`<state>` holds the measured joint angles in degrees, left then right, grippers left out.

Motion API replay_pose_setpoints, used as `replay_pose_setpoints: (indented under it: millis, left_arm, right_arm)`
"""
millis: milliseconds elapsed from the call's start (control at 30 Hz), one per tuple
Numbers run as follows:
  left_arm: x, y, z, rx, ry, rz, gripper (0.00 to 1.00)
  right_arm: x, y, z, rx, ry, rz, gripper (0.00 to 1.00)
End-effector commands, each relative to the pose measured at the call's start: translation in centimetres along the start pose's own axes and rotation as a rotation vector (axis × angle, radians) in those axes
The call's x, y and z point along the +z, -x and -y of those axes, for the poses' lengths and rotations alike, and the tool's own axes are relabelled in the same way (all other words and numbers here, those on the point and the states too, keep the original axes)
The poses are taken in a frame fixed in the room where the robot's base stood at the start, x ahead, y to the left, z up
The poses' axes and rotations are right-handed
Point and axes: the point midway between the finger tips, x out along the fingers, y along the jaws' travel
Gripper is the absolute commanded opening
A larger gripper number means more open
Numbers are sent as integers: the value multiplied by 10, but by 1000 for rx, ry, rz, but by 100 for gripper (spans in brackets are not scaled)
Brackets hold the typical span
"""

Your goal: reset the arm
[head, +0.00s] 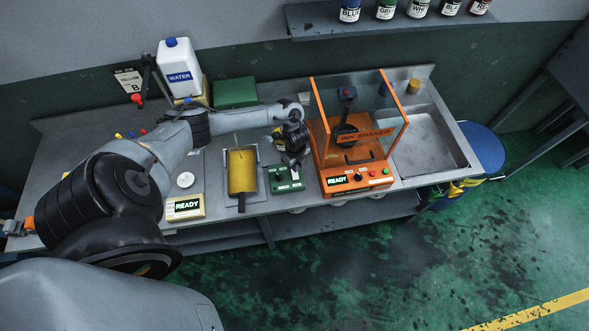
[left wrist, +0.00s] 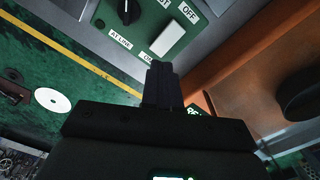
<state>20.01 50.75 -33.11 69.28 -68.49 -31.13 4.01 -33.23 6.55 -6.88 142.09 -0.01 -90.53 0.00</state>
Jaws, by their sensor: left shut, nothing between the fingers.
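My left arm reaches in from the left over the bench, and my left gripper (head: 291,160) hangs above the green control box (head: 285,180), just left of the orange ink shaker (head: 357,182). In the left wrist view the fingers (left wrist: 161,75) are together with nothing between them. Beyond them shows the green box (left wrist: 150,55) with its knob and labels, apart from the fingers as far as I can tell. The shaker's orange side (left wrist: 240,85) is close on the right. My right gripper is not in view.
A tray with a yellow roller (head: 242,170) lies left of the green box. A READY box (head: 185,207) stands at the front edge. A water container (head: 180,70) stands at the back. A sink (head: 430,137) is on the right. Ink bottles (head: 386,9) stand on the shelf.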

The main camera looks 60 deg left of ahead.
Motion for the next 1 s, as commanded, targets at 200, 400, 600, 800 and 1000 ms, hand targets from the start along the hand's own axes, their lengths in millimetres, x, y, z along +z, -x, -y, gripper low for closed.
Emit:
replay_pose_setpoints:
  millis: [200,400,600,800,1000]
  left_arm:
    - [0,10,0,0,0,0,0]
    - [0,9,0,0,0,0,0]
    - [0,8,-2,3,0,1,0]
    - [-4,-16,-38,67,-6,-3,0]
    - [-66,-62,-126,192,-34,-102,0]
  right_arm:
    - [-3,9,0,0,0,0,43]
    - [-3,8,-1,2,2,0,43]
    - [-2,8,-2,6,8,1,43]
    - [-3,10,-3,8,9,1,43]
    - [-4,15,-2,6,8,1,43]
